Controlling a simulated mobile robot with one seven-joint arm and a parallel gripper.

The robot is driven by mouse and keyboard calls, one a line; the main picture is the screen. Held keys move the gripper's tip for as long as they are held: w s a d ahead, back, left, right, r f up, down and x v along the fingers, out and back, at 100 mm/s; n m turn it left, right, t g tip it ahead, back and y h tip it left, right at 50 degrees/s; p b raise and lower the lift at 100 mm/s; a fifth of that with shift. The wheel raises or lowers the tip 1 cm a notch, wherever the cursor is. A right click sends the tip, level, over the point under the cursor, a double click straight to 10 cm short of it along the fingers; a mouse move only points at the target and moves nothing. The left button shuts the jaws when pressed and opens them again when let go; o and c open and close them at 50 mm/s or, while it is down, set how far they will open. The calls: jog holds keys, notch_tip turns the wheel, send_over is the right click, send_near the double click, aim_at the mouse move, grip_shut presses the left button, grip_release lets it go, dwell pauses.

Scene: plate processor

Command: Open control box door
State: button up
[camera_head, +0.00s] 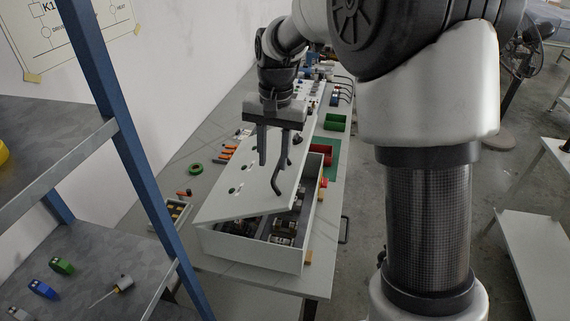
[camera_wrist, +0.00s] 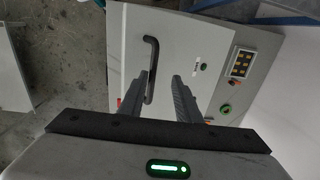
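The control box (camera_head: 250,249) is a pale grey box on the workbench. Its door (camera_head: 232,188) is a flat lid that stands ajar, tilted up, with dark components showing in the gap at the near end. A black bar handle (camera_head: 277,184) is on the door, and it also shows in the wrist view (camera_wrist: 152,54). My gripper (camera_head: 270,160) is over the door with its fingers apart and nothing clearly held. In the wrist view my gripper (camera_wrist: 161,80) has its left finger close beside the handle; whether they touch cannot be told.
The workbench (camera_head: 223,271) carries a green bin (camera_head: 335,122), a red bin (camera_head: 327,152), a green ring (camera_head: 196,169) and orange-handled tools near the box. A blue-posted shelf (camera_head: 120,130) stands at the left, close to the box. Open floor lies to the right.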

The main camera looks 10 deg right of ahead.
jog(key=shift+s+d+f, duration=0.1)
jog(key=shift+d+f, duration=0.15)
jog(key=shift+f, duration=0.1)
